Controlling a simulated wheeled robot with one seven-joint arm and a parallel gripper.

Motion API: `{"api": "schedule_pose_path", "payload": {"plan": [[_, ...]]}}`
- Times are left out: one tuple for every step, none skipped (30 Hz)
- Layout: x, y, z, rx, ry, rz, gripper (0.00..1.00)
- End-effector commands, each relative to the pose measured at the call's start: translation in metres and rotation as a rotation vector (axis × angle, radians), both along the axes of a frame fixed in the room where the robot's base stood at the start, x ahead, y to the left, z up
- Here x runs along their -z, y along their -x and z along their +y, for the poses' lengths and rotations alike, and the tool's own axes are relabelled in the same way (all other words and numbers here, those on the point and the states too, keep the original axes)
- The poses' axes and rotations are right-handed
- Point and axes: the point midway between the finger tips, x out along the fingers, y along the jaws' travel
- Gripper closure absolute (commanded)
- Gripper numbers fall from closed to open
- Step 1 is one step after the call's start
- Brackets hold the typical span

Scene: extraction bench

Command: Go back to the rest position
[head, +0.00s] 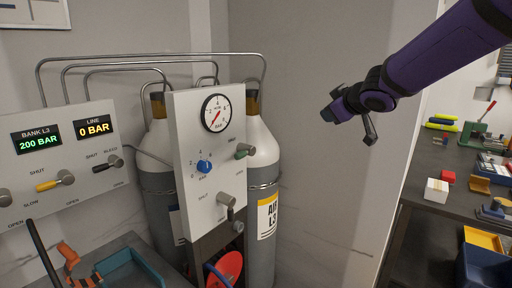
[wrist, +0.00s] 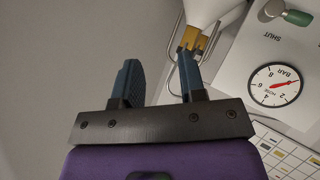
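My gripper (head: 336,106) is at the end of my purple arm, which reaches in from the upper right of the head view. It hangs in the air in front of the bare grey wall, right of the gas cylinders and the gauge panel. In the wrist view the two dark blue fingers of my gripper (wrist: 158,68) stand apart, with only grey wall between them. Nothing is held. Beyond the right finger, a cylinder's brass neck (wrist: 194,38) shows in the background.
A grey panel (head: 208,130) with a gauge (head: 216,113), blue knob (head: 204,166) and levers stands before two cylinders (head: 262,150). Left is a panel reading 200 BAR and 0 BAR (head: 95,126). A dark bench (head: 425,175) with small items is at right. The wall area around the gripper is clear.

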Motion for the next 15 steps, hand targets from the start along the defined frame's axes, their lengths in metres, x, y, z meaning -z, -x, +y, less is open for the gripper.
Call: {"api": "schedule_pose_path", "payload": {"plan": [[-0.007, 0.013, -0.011, 0.05, -0.001, 0.005, 0.62], [-0.011, 0.02, -0.017, 0.079, -0.002, 0.011, 0.62], [-0.013, 0.03, -0.025, 0.117, -0.003, 0.021, 0.62], [-0.015, 0.037, -0.031, 0.146, -0.003, 0.03, 0.62], [-0.017, 0.045, -0.037, 0.175, -0.006, 0.039, 0.62], [-0.019, 0.056, -0.045, 0.211, -0.009, 0.053, 0.62], [-0.02, 0.064, -0.05, 0.237, -0.012, 0.064, 0.62], [-0.021, 0.073, -0.056, 0.264, -0.017, 0.075, 0.62], [-0.022, 0.085, -0.062, 0.298, -0.021, 0.092, 0.62], [-0.022, 0.093, -0.067, 0.322, -0.026, 0.105, 0.62], [-0.022, 0.103, -0.072, 0.346, -0.03, 0.119, 0.62], [-0.022, 0.115, -0.078, 0.378, -0.037, 0.138, 0.62], [-0.022, 0.124, -0.082, 0.4, -0.044, 0.154, 0.62], [-0.021, 0.134, -0.086, 0.422, -0.051, 0.17, 0.62], [-0.02, 0.147, -0.091, 0.449, -0.06, 0.191, 0.62]]}}
